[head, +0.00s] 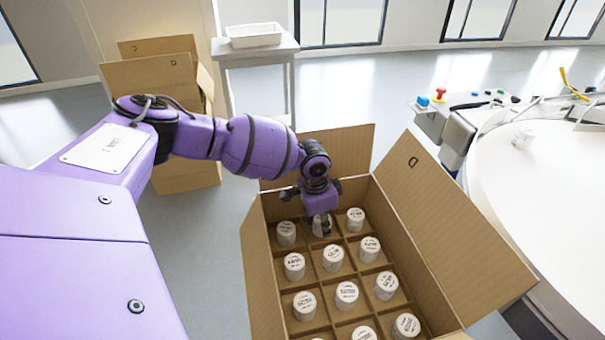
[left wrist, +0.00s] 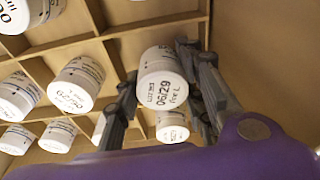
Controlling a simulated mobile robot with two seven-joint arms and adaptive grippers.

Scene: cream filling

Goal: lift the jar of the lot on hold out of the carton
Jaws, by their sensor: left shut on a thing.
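The open cardboard carton (head: 254,262) holds several white jars with printed lids, each in a cell of a divider grid. My left gripper (head: 321,220) reaches down into the middle cell of the far row and is shut on a white jar (head: 317,229). In the left wrist view this held jar (left wrist: 160,73) sits between the two fingers, and its lid reads 06/29. The fingers partly hide it in the head view. I cannot tell whether it is raised off the cell floor. My right gripper is not in view.
Neighbouring jars stand close on both sides, at the far left (head: 286,233) and far right (head: 355,219). The carton's flaps (head: 452,233) are spread open. A round white table (head: 560,190) with one jar (head: 523,139) is at right. A white tray (head: 254,36) and a second carton (head: 150,76) stand behind.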

